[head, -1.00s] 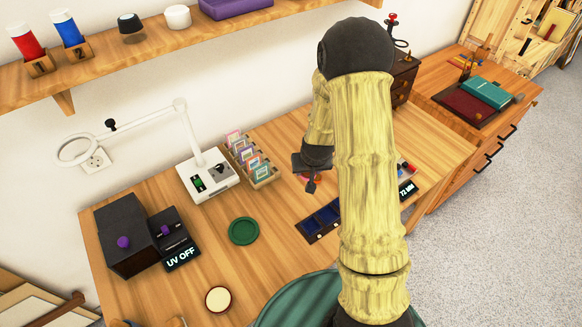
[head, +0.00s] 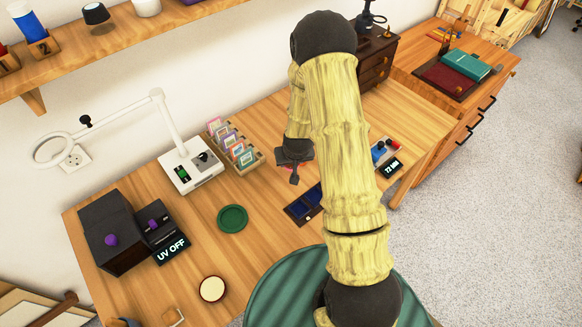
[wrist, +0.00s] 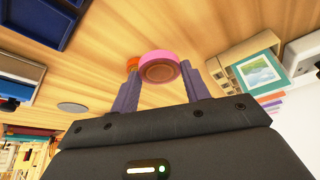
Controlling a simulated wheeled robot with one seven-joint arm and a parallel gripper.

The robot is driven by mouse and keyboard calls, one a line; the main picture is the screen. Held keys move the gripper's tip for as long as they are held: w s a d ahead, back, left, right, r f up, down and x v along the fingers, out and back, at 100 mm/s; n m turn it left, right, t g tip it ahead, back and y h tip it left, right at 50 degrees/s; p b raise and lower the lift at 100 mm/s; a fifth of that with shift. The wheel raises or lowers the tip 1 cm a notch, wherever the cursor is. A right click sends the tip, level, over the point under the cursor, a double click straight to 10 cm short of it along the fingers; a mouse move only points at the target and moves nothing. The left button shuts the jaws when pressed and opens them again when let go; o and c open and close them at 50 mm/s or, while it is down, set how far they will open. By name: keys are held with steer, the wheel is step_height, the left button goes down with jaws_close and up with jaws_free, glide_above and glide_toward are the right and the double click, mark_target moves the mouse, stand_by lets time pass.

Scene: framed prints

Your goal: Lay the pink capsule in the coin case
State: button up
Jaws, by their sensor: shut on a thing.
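The pink capsule (wrist: 158,58), a round pink ring with a brown disc inside, sits between my fingertips in the wrist view. My gripper (wrist: 158,72) is shut on it, above the wooden table. In the head view my gripper (head: 294,176) hangs over the table, behind the coin case, and the capsule cannot be made out there. The coin case (head: 290,211) is a dark tray with blue compartments, partly hidden by my arm. Its dark blue edge also shows at the upper left of the wrist view (wrist: 40,22).
A card rack (head: 238,152) and a white lamp base (head: 190,170) stand behind and left of the gripper. A green round dish (head: 232,218) lies left of the case. An orange object (wrist: 132,63) shows beside the capsule. Bare table lies between dish and rack.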

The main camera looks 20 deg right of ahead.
mark_target(292, 169)
steer(key=shift+f, duration=0.15)
steer(key=shift+f, duration=2)
steer(key=shift+f, duration=0.2)
steer(key=o, duration=1.1)
steer(key=shift+c, duration=0.2)
steer(key=shift+r, duration=0.15)
steer(key=v, duration=1.2)
